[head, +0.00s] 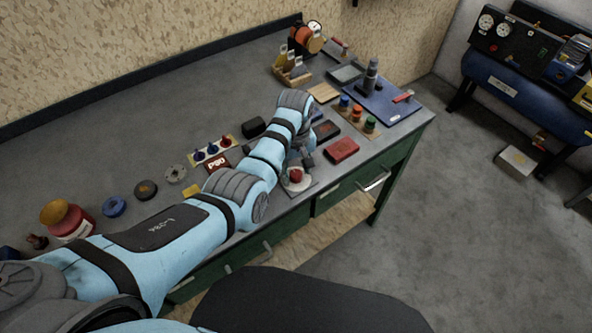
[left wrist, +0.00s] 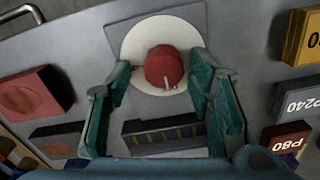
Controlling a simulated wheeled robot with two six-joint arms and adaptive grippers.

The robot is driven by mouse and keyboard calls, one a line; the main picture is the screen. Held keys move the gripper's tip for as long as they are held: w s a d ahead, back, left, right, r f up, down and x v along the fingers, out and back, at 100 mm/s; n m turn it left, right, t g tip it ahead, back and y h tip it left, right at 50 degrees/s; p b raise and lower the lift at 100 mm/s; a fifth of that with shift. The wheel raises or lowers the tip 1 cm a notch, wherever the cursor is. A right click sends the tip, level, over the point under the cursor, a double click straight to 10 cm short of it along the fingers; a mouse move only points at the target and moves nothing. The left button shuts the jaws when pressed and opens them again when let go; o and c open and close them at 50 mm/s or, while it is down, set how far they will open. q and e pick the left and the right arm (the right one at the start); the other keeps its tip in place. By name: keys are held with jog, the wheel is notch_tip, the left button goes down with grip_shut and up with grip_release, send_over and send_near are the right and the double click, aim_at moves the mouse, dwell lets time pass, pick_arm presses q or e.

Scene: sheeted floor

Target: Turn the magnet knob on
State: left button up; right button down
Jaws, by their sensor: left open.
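The magnet knob is a round red knob (head: 296,175) on a white disc on a grey plate near the table's front edge. In the left wrist view the red knob (left wrist: 165,68) shows a pale mark on its near side, and the white disc (left wrist: 135,45) lies around it. My left gripper (head: 303,160) is over the knob, pointing down. In the left wrist view its teal fingers (left wrist: 160,72) are open, one on each side of the knob, with gaps visible between them and it. My right gripper is not in view.
A dark slotted block (left wrist: 163,136) lies close by between the fingers' bases. A red box (head: 342,150) lies to the right. Sandpaper blocks marked P240 (left wrist: 298,104) and P80 (left wrist: 287,139) are at the side. Coloured knobs (head: 358,112) stand farther back.

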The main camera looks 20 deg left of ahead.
pick_arm(q)
jog(key=shift+s+r, duration=0.2)
jog(key=shift+c, duration=0.3)
jog(key=shift+s+r, duration=0.1)
jog(key=shift+s, duration=0.1)
jog(key=c, duration=0.6)
grip_shut()
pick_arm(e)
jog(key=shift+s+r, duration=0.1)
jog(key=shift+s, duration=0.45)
